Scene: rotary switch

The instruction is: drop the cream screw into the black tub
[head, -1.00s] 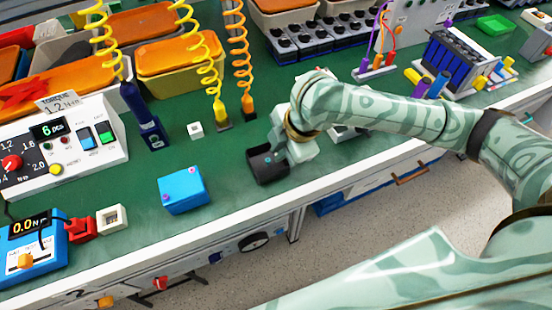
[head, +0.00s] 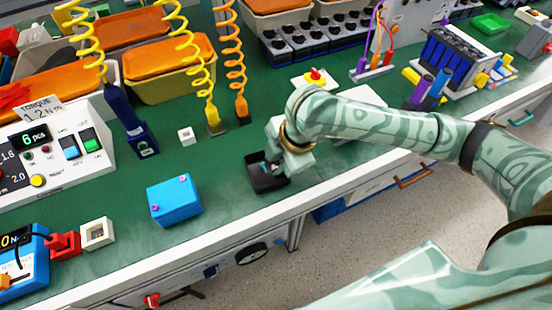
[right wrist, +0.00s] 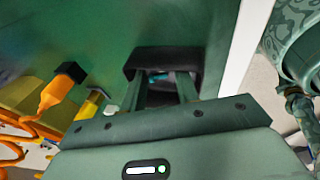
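The black tub (head: 270,186) stands on the green bench near its front edge. My right gripper (head: 274,167) is at the tub, pointing down over its opening, and its palm hides the tub's right side. In the right wrist view the tub (right wrist: 165,56) lies between and beyond the fingers (right wrist: 160,92), which stand apart with a gap between them. A small teal and pale patch shows in the tub's dark inside; I cannot tell what it is. I cannot make out the cream screw in either view. My left gripper is not in view.
A blue box (head: 174,199) stands left of the tub, and a small white cube (head: 186,136) behind it. A red knob on a pale base (head: 315,78) sits behind my right arm. The green bench between blue box and tub is clear.

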